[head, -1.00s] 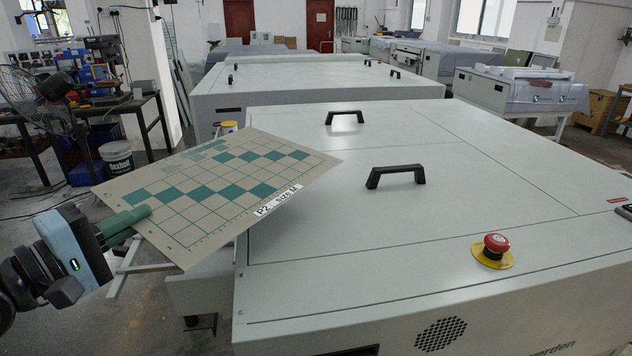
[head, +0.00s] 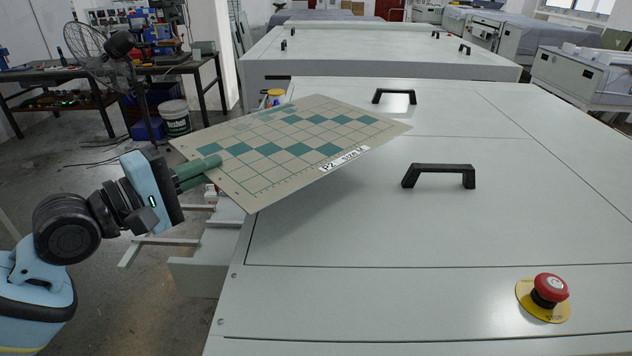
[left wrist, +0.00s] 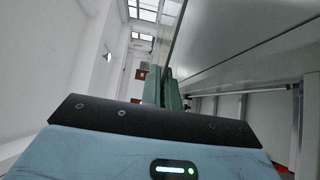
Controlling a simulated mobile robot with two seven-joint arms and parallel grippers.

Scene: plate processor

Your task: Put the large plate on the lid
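The large plate (head: 290,140) is a beige sheet with a green checker pattern and a printed label along its right edge. My left gripper (head: 208,172) is shut on its left corner in the head view. The plate is tilted and held above the left part of the pale grey lid (head: 400,235), with a shadow beneath it. In the left wrist view the green fingers (left wrist: 163,88) are close together, with the plate (left wrist: 172,35) seen nearly edge-on between them. My right gripper is not in view.
The lid has two black handles (head: 438,176) (head: 394,97) standing up from it. A red emergency button (head: 550,288) sits at its front right. The lid's middle is clear. A fan (head: 95,50) and workbench stand at the back left.

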